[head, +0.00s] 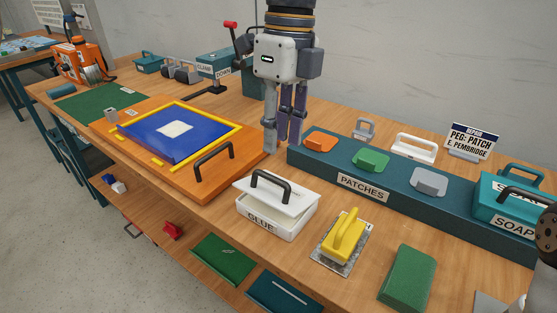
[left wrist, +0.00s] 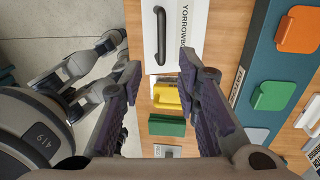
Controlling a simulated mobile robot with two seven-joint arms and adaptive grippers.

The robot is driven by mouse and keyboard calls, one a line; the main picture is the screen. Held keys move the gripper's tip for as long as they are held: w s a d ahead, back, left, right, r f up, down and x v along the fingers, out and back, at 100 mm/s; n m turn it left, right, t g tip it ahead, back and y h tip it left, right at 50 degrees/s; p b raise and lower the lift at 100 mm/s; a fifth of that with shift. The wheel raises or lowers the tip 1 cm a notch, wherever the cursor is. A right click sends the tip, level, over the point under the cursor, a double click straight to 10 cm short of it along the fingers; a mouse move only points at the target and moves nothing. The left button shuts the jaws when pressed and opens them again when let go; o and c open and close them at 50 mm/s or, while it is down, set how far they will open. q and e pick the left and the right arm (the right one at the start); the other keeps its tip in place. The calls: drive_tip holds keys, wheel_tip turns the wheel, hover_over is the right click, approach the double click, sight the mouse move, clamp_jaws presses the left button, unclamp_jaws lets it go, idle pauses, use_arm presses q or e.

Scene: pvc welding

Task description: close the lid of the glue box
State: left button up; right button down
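The white glue box (head: 291,229) stands on the bench near its front edge, with a GLUE label facing front. Its white lid (head: 300,200) has a black handle (head: 270,185) and lies over the box. The lid looks slightly raised along the front; the exact gap is hard to tell. In the left wrist view the lid (left wrist: 192,40) and handle (left wrist: 160,35) show at the top, beyond the fingertips. My left gripper (head: 283,146) points down, behind the box in the head view and apart from it. Its fingers (left wrist: 160,64) are spread and empty. My right gripper does not show clearly.
A yellow trowel (head: 346,232) and a green block (head: 408,278) lie right of the box. The long patches stand (head: 327,178) runs behind. An orange board (head: 190,184) with a blue, yellow-framed panel (head: 165,135) lies left. A soap box (head: 500,211) is far right.

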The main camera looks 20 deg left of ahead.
sight(276, 178)
use_arm(q)
drive_tip(key=f, duration=0.7)
drive_tip(key=shift+s+a, duration=0.15)
drive_tip(key=shift+s, duration=0.15)
clamp_jaws()
